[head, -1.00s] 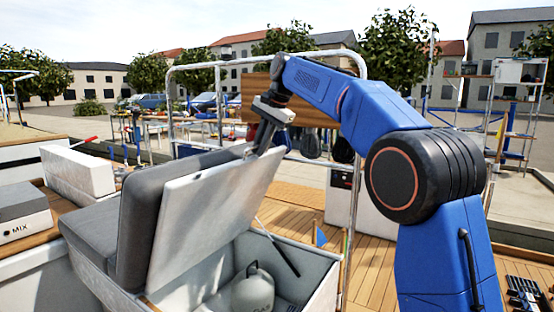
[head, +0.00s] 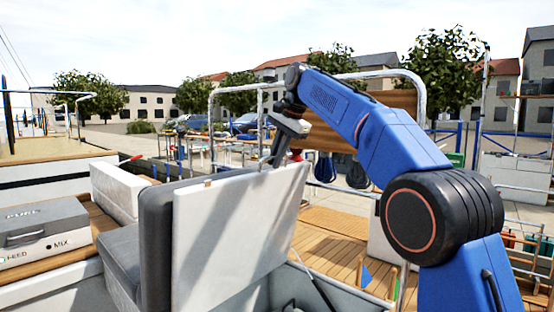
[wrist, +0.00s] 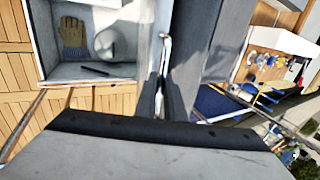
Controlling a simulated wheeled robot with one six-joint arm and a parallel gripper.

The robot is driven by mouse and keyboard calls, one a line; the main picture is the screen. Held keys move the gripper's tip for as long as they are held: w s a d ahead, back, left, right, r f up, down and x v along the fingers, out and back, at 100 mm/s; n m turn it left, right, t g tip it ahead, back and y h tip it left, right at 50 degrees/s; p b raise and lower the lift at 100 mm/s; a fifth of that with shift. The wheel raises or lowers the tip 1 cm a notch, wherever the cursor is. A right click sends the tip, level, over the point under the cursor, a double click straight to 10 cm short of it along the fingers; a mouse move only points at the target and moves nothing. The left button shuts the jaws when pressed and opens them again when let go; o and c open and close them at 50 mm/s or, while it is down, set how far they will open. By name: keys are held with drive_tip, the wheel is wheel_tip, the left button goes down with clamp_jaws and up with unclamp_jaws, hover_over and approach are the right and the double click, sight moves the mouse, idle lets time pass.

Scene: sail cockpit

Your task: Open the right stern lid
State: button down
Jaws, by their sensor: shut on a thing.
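The right stern lid (head: 235,230) stands raised, close to upright, with its white underside showing and a grey cushion on its other side. My gripper (head: 277,158) is at the lid's upper edge in the head view and shut on it. In the wrist view the dark fingers (wrist: 164,100) close at the lid's edge, by a thin metal piece (wrist: 164,50). The exact grip is hard to make out. The open locker (wrist: 85,71) shows a glove (wrist: 73,36), a pale rounded container (wrist: 108,42) and a dark bar (wrist: 98,71).
A metal rail frame (head: 420,100) with a wooden board (head: 385,118) and dark hanging objects stands behind my arm. A grey box (head: 40,235) and a white seat block (head: 118,190) are at the left. Wooden deck (head: 335,240) lies open right of the lid.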

drive_tip(key=c, duration=1.8)
unclamp_jaws()
drive_tip(key=shift+c, duration=0.2)
drive_tip(key=shift+r, duration=0.1)
drive_tip(key=v, duration=0.7)
drive_tip(key=shift+d+r, duration=0.1)
drive_tip(key=shift+r, duration=0.05)
